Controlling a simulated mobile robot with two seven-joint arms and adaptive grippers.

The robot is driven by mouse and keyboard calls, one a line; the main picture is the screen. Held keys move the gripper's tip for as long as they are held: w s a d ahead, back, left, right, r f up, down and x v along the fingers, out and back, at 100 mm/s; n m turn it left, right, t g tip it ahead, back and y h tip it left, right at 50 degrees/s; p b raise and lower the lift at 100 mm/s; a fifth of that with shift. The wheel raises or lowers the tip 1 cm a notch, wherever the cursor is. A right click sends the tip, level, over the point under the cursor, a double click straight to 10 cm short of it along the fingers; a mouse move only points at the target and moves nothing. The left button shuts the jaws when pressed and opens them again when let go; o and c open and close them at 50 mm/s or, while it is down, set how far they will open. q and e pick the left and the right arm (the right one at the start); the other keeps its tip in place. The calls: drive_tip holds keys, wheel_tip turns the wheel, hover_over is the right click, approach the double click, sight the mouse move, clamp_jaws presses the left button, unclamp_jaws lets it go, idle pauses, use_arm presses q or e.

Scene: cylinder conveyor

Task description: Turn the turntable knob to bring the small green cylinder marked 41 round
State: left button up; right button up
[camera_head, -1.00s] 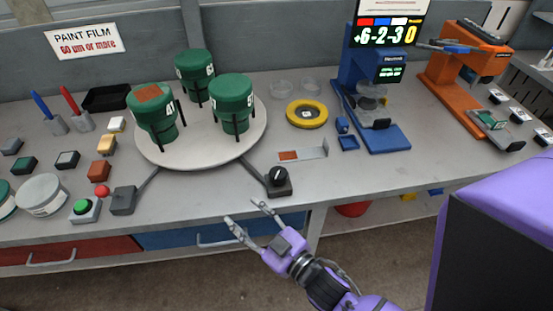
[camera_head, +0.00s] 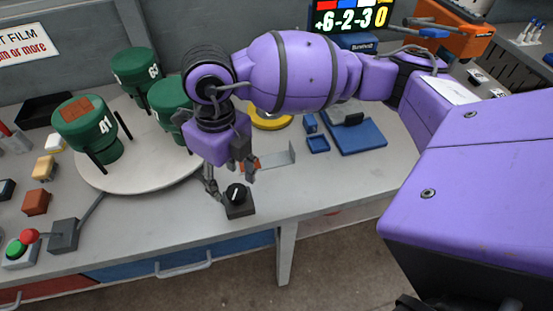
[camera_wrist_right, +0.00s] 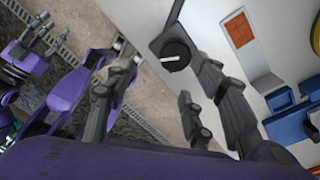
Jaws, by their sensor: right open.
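The green cylinder marked 41 (camera_head: 87,130), with a brown square on its lid, stands upright at the left of the white round turntable (camera_head: 150,184). The black knob (camera_head: 236,193) sits on a small dark box at the front right of the turntable; it also shows in the right wrist view (camera_wrist_right: 175,52). My right gripper (camera_head: 232,184) is open and points down at the knob, its fingers on either side. Contact with the knob cannot be told. In the right wrist view, what looks like my left gripper (camera_wrist_right: 32,42) is at the upper left; its jaws are unclear.
Two more green cylinders (camera_head: 136,72) (camera_head: 168,100) stand on the turntable, one partly hidden by my arm. A button box with a green button (camera_head: 16,250) is at the left. A metal strip (camera_head: 280,157), blue stand (camera_head: 355,138) and yellow ring (camera_head: 270,121) lie beyond the knob.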

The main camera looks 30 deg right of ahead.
sight(235, 195)
drive_tip(key=shift+w+d+r, duration=0.25)
drive_tip(key=shift+w+d, duration=0.25)
drive_tip(key=shift+f, duration=0.25)
wheel_tip(235, 195, down, 7)
drive_tip(key=shift+a+r, duration=0.1)
drive_tip(key=shift+c, duration=0.5)
drive_tip(key=c, duration=0.9)
drive_tip(key=shift+c, duration=0.3)
drive_tip(key=shift+o, duration=0.2)
drive_tip(key=shift+s+n+b, duration=0.15)
drive_tip(key=shift+n+b, duration=0.1)
drive_tip(key=shift+n, duration=1.05)
drive_tip(key=shift+s+n+b, duration=0.1)
drive_tip(key=shift+n+b, duration=0.1)
drive_tip(key=shift+n, duration=1.1)
drive_tip(key=shift+c, duration=0.2)
drive_tip(key=shift+s+f+n, duration=0.1)
drive_tip(key=shift+f+n, duration=0.1)
drive_tip(key=shift+n, duration=0.1)
